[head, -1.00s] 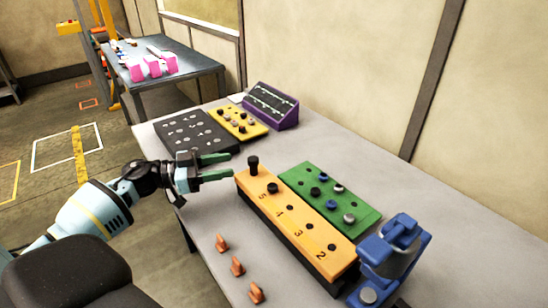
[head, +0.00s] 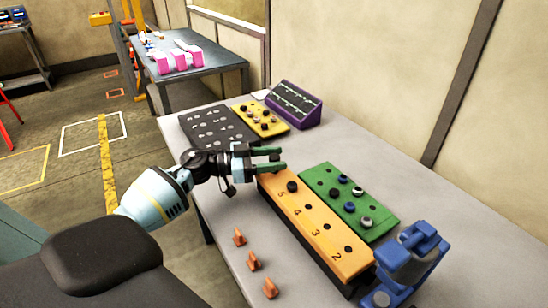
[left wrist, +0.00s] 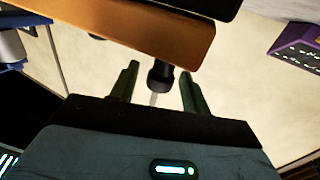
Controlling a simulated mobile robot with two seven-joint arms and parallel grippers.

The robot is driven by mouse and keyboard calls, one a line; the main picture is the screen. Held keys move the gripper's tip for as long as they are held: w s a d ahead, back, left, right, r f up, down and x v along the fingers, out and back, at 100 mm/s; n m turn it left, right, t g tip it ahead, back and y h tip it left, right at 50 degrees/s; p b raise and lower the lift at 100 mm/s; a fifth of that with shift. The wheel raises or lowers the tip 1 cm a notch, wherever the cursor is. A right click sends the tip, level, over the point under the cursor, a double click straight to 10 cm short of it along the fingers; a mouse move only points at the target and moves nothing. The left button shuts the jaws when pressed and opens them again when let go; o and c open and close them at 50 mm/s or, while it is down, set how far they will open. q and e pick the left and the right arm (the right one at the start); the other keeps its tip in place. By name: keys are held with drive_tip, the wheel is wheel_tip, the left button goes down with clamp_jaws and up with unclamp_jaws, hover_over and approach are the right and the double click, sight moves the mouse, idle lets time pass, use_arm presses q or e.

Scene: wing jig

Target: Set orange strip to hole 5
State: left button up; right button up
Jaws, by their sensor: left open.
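The orange strip (head: 315,224) lies along the table on a dark base, with marked holes 5, 4, 3 and 2. A short dark knob or hole (head: 291,187) shows beside the 5. My left gripper (head: 283,160) is open at the strip's far end and hides part of it in the head view. In the left wrist view a black-capped pin (left wrist: 160,75) with a pale shaft stands between the open fingers (left wrist: 158,80), with a gap on each side. The strip's orange side (left wrist: 140,32) is close behind it. My right gripper is out of view.
A green block (head: 330,181) with several pegs stands close along the strip's right side. A blue device (head: 412,258) is at the near end. Several small copper-coloured pieces (head: 254,260) lie on the left. A dark board (head: 212,127), yellow block (head: 262,118) and purple console (head: 293,103) are behind.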

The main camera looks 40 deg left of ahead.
use_arm(q)
drive_tip(key=shift+w+d, duration=0.2)
clamp_jaws()
idle(0.3)
